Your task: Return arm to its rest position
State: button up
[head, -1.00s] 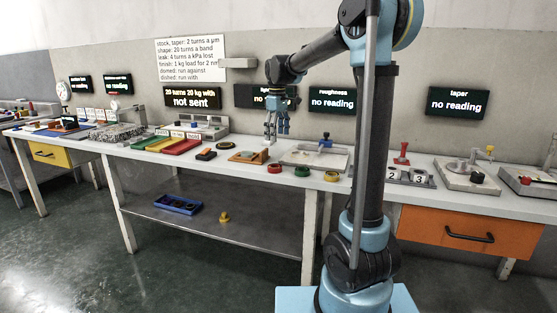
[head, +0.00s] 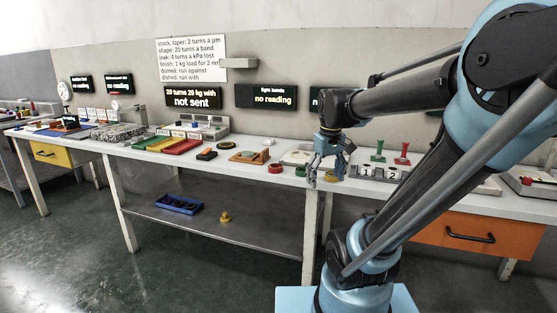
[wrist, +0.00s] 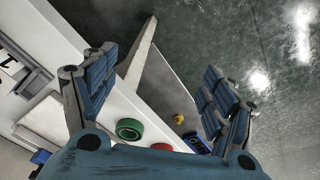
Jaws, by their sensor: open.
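My gripper (head: 326,172) is open and empty in the head view. It points down above the front edge of the long bench (head: 118,150), right of the middle. In the wrist view its two blue fingers (wrist: 150,95) are spread wide with nothing between the tips. My arm reaches across the right of the head view, bent and leaning right, and hides part of the bench and wall screens.
Near my gripper on the bench are a red ring (head: 275,168) and a green ring (wrist: 129,129). Red and green handled pieces (head: 402,154) stand to the right. A blue tray (head: 179,204) and a yellow piece (head: 225,217) lie on the lower shelf. The floor in front is clear.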

jog(key=s+d+f+m, duration=0.3)
jog(key=s+f+m, duration=0.1)
jog(key=s+f, duration=0.7)
jog(key=shift+s+d+f+t, duration=0.4)
jog(key=shift+f, duration=0.1)
jog(key=shift+w+f, duration=0.2)
jog(key=shift+w, duration=0.2)
